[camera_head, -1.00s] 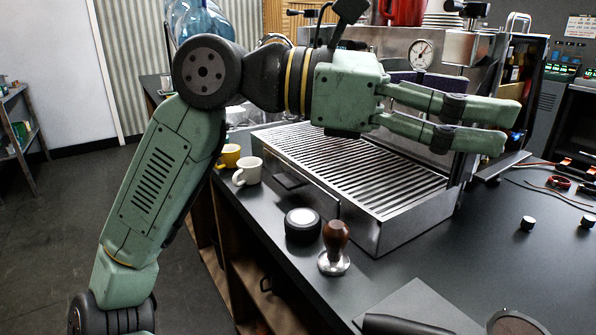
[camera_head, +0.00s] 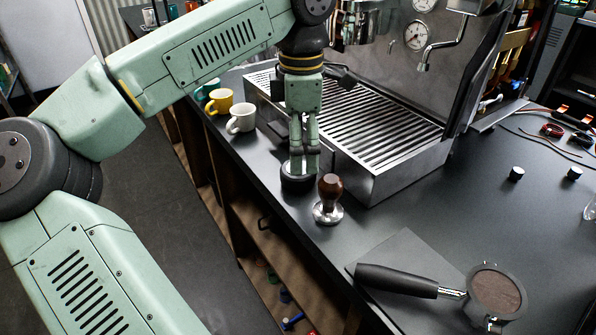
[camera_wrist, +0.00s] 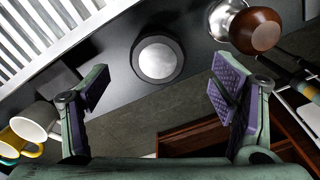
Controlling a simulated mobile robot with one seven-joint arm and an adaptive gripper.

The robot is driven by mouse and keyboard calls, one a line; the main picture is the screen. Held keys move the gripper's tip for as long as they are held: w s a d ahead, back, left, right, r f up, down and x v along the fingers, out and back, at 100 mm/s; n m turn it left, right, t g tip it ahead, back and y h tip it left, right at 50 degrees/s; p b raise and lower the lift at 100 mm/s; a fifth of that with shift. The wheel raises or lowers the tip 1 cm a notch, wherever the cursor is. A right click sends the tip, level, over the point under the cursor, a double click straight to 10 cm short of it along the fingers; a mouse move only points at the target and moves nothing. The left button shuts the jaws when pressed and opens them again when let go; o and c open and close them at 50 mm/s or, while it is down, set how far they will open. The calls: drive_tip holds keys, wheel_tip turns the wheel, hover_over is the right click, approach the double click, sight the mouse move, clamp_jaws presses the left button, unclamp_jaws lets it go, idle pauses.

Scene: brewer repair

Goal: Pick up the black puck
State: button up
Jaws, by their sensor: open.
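The black puck (camera_head: 298,181) is a short round cylinder on the dark counter, near its front edge, between the white cup and the tamper. In the wrist view the puck (camera_wrist: 157,59) shows a pale silver top with a black rim, ahead of my fingers and between their lines. My gripper (camera_head: 304,167) points down just above the puck in the head view and hides part of it. In the wrist view my gripper (camera_wrist: 158,92) is open and empty, with its two padded fingers wide apart.
A wooden-handled tamper (camera_head: 329,199) stands right beside the puck. The espresso machine's drip tray (camera_head: 372,140) rises behind. A white cup (camera_head: 241,118) and a yellow cup (camera_head: 219,101) stand to the left. A portafilter (camera_head: 411,281) lies at front right. The counter drops off in front.

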drive_tip(key=shift+w+a+f+p, duration=0.1)
drive_tip(key=shift+f+p, duration=0.8)
drive_tip(key=shift+f, duration=1.7)
drive_tip(key=c, duration=1.6)
